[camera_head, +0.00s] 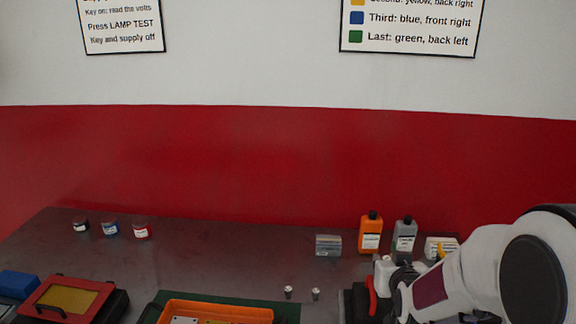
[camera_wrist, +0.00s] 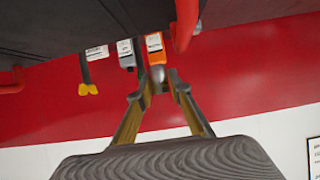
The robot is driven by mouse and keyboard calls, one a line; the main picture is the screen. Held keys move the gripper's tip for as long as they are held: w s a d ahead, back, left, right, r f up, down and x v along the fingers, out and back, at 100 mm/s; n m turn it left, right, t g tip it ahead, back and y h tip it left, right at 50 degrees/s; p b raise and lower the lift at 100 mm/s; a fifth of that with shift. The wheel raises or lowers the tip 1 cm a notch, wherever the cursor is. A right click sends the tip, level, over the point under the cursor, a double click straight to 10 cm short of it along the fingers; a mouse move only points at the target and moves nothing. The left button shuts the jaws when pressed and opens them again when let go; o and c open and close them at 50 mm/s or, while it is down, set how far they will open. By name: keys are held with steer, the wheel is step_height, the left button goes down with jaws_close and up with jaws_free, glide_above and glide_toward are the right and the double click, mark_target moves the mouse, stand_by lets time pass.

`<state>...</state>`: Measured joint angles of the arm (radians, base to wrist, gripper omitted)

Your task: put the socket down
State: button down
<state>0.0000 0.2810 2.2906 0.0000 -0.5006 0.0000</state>
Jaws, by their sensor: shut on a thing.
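My gripper (camera_wrist: 158,82) shows in the wrist view, its two tan fingers with dark tips closed on a small silver socket (camera_wrist: 158,75). The fingertips cover part of the socket. The wrist view is turned over, with the dark surface at its top. In the head view my white arm fills the lower right, and the socket in my fingers cannot be made out there. Two small silver pieces (camera_head: 288,291) stand on the dark bench (camera_head: 235,255); I cannot tell whether they are sockets.
An orange bottle (camera_head: 370,238), a grey bottle (camera_head: 404,238) and a small grey box (camera_head: 328,245) stand at the back right. Small jars (camera_head: 110,228) stand at the back left. An orange tray (camera_head: 215,309) lies in front.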

steer(key=shift+w+a+r, duration=0.1)
steer(key=shift+w+a, duration=0.3)
steer(key=shift+a, duration=0.05)
steer(key=w+a+n+y, duration=0.3)
steer(key=w+a, duration=0.2)
steer(key=a, duration=0.3)
steer(key=n+g+y, duration=0.6)
steer(key=n+y, duration=0.2)
steer(key=n, duration=0.1)
glide_above(252, 295)
step_height(252, 295, down, 10)
steer(key=shift+f, duration=0.2)
steer(key=shift+w, duration=0.1)
steer(key=shift+f, duration=3.1)
